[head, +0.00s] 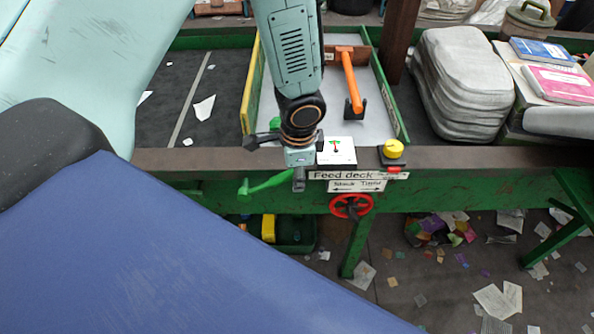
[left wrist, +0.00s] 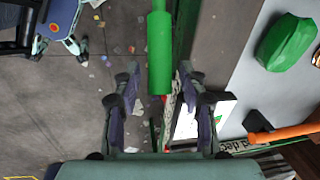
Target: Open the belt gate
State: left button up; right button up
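A green lever handle (head: 268,185) sticks out to the left from the front of the green belt frame, below the deck edge. In the left wrist view the green handle (left wrist: 160,50) comes down from the top between my fingers, with a gap on each side. My left gripper (head: 280,162) is at the deck's front edge, just above and beside the handle; it also shows in the left wrist view (left wrist: 160,80), open and empty. The handle's inner end is partly hidden by my gripper. I cannot tell which panel is the gate. My right gripper is not in view.
The pale deck (head: 375,119) has a yellow side board (head: 250,90) and an orange-handled tool (head: 352,80). Grey stacked sacks (head: 462,85) stand further right.

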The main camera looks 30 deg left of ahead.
pick_arm(q)
jog(key=shift+a, duration=0.25)
jog(key=c, duration=0.4)
jog(key=shift+d, duration=0.1)
grip_shut()
